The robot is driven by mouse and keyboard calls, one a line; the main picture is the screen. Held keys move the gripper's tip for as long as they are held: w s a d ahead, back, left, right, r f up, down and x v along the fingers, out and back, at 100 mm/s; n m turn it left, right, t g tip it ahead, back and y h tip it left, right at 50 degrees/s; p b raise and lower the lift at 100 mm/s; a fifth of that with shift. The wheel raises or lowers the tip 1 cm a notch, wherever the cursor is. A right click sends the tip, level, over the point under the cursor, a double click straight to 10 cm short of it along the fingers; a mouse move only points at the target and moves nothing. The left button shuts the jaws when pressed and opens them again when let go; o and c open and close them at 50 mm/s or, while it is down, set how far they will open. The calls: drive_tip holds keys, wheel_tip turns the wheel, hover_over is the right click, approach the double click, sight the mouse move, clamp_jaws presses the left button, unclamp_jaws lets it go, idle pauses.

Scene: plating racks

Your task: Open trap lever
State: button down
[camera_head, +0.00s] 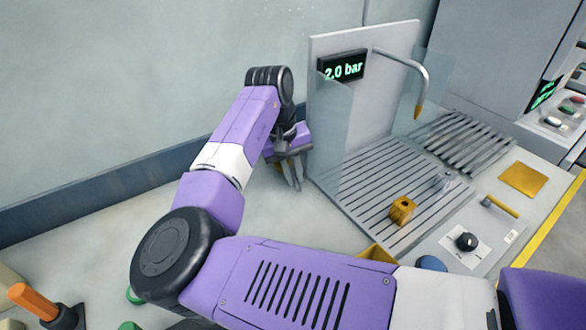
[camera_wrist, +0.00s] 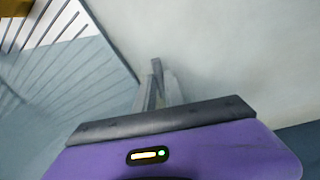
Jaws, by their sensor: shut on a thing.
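My gripper (camera_head: 296,185) points down beside the left side of the grey rack station, over the pale counter. Its two fingers are close together, also in the wrist view (camera_wrist: 160,85). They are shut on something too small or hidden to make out. A small bit of yellow shows just behind the fingers in the head view, partly covered by them. No lever can be made out at the fingers. A yellow-handled lever (camera_head: 500,206) lies on the station's front right panel, well away from my gripper.
The slatted rack (camera_head: 370,190) holds a yellow block (camera_head: 402,210), with a clear panel (camera_head: 345,130) at its left side. A pressure display (camera_head: 343,66) reads 2.0 bar. A black knob (camera_head: 466,241) sits in front. The wall is close behind my gripper.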

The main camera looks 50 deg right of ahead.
drive_tip(key=n+p, duration=0.2)
drive_tip(key=p, duration=0.1)
drive_tip(key=n+p, duration=0.1)
drive_tip(key=p, duration=0.1)
drive_tip(key=shift+s+d+r, duration=0.25)
drive_tip(key=shift+d+r, duration=0.05)
drive_tip(key=shift+f+n+t+p, duration=0.2)
drive_tip(key=shift+n+t+p, duration=0.15)
drive_tip(key=shift+p, duration=0.2)
drive_tip(key=c, duration=1.4)
unclamp_jaws()
drive_tip(key=shift+f, duration=0.1)
drive_tip(key=shift+c, duration=0.2)
wheel_tip(320, 180, up, 8)
drive_tip(key=a, duration=0.1)
drive_tip(key=shift+w+a+f+b, duration=0.15)
drive_tip(key=shift+w+a+b, duration=0.05)
drive_tip(key=shift+a+b, duration=0.1)
